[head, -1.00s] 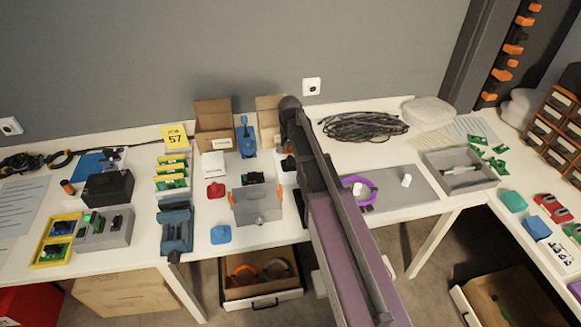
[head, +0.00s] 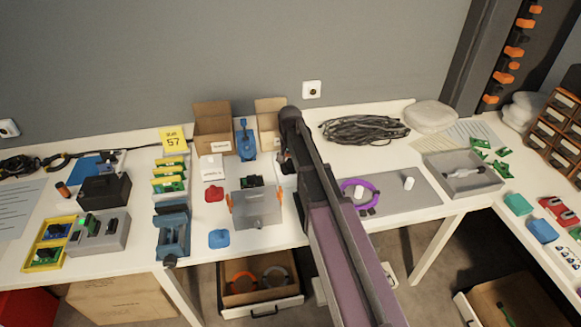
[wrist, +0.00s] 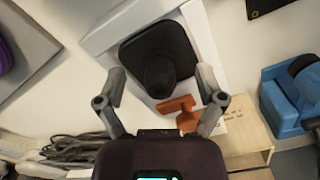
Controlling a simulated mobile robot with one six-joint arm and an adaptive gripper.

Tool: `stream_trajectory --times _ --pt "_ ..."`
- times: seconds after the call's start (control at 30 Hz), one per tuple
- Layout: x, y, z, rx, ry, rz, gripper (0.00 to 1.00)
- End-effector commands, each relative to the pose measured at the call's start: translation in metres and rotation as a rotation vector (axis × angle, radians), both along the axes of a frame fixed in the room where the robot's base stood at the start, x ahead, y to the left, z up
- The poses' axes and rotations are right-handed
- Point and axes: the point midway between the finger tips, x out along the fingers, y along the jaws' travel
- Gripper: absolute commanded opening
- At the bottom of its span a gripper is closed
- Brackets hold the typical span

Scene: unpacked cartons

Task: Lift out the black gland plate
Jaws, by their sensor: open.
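In the wrist view the black gland plate (wrist: 178,38), a dark rounded square with a round stub on it, lies on a white tray or carton (wrist: 101,40). My gripper (wrist: 161,80) is open, with one finger on each side of the plate's near part. I cannot tell whether the fingers touch it. A small orange-brown piece (wrist: 180,106) lies between the fingers, near the plate. In the head view my arm hides most of the gripper and the plate, and a white edge (head: 287,183) shows beside it.
An open cardboard carton (wrist: 247,138) and a blue device (wrist: 287,98) stand close to the right in the wrist view. In the head view a grey box with orange clips (head: 256,208) is left of my arm. A grey mat (head: 410,190) and coiled black cable (head: 362,129) are right.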

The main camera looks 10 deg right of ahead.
Motion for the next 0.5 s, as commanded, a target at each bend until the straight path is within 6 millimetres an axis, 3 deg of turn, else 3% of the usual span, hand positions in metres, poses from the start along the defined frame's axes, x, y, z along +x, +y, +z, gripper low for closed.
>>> stream_trajectory --times 0.07,0.37,0.5 --pt "0.0000 0.0000 0.0000 0.000 0.000 0.000 0.88" --pt "0.0000 0.0000 -0.0001 0.000 0.000 0.000 0.02" --pt "-0.0002 0.0000 -0.0002 0.000 0.000 0.000 0.00"
